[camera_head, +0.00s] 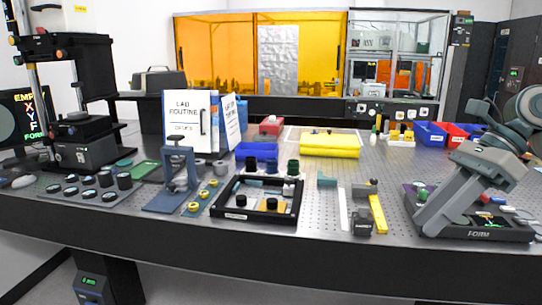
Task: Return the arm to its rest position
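My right arm comes in at the right edge. Its grey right gripper (446,220) slants down and to the left in front of a dark tray (480,235) at the table's right end. The gripper hides part of this tray and its small coloured parts. I cannot tell whether its fingers are apart or touch anything there. My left arm and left gripper are not in view.
The perforated table (330,245) carries a black frame (235,215) with round parts, a blue stand (178,180), a yellow bar (378,214) and a yellow pad (330,145). Blue bins (431,134) stand at the back right. The front strip is mostly clear.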

